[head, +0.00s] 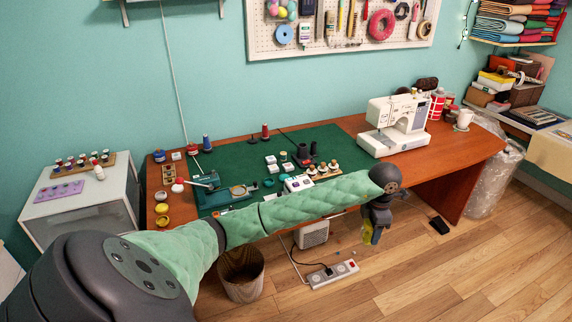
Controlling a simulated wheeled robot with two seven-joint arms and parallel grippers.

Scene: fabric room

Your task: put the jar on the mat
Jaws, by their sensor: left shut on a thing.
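My left gripper (376,228) hangs down at the end of my outstretched arm, in front of the table's front edge with the floor behind it. It is shut on a small yellow-green thing (367,233), which looks like the jar; the fingers hide much of it. The dark green mat (237,155) lies on the table, up and to the left of the gripper. My arm hides part of the mat's front edge. The jar is apart from the mat. My right gripper is out of view.
The wooden table (452,148) carries a white sewing machine (397,122) on the right. Several spools and small items crowd the mat's middle; its back left is barer. A bin (241,275) and a power strip (333,274) stand on the floor below.

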